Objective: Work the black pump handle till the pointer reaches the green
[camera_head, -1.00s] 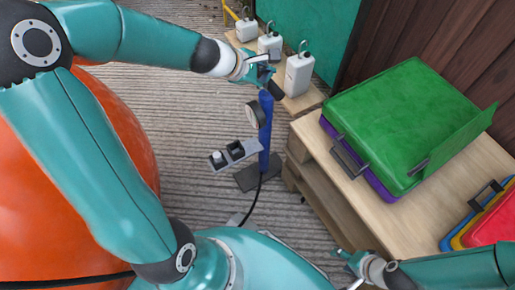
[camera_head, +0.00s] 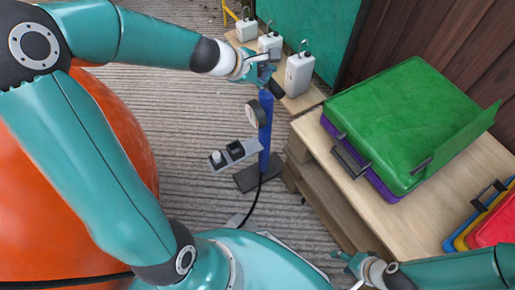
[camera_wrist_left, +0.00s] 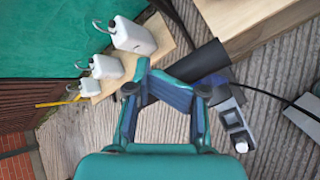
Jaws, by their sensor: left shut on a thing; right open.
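The blue pump (camera_head: 266,135) stands upright on a dark foot plate (camera_head: 258,172). Its black handle (camera_head: 277,89) is at the top, close above the blue body; it also shows in the left wrist view (camera_wrist_left: 201,62). My left gripper (camera_head: 264,74) is shut on the handle, with its fingers (camera_wrist_left: 165,84) around the grip and one end of the handle sticking out. A round gauge (camera_head: 254,113) sits on the pump's left side; its pointer and green zone are too small to read. My right gripper (camera_head: 347,264) is open and empty at the bottom, away from the pump.
A wooden table (camera_head: 340,178) at the right bears a green-lidded case (camera_head: 410,120) and coloured cases. A black hose (camera_head: 252,205) runs towards me.

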